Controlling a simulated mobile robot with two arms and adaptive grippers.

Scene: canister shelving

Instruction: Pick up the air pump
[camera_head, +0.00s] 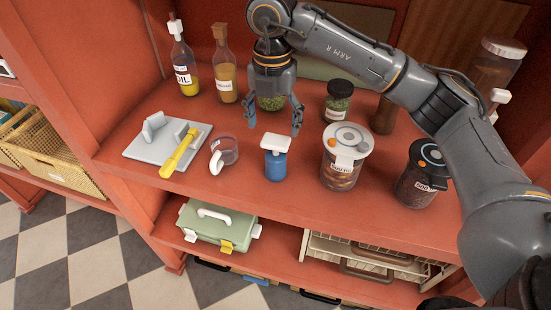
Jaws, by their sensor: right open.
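The air pump (275,162) is a small blue cylinder with a white T-shaped top. It stands upright on the red shelf board, near the front middle. My right gripper (274,121) points down with its two fingers spread. It is open and empty, showing just behind and above the pump's white top in the picture, and I see no contact between them. My left gripper is not in view.
A glass mug (230,150) stands left of the pump, and a white-lidded canister (341,172) stands right of it. A dark-lidded canister (419,180) is farther right. A grey board (160,143) with a yellow-handled tool (178,155) lies left. Bottles and jars stand behind.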

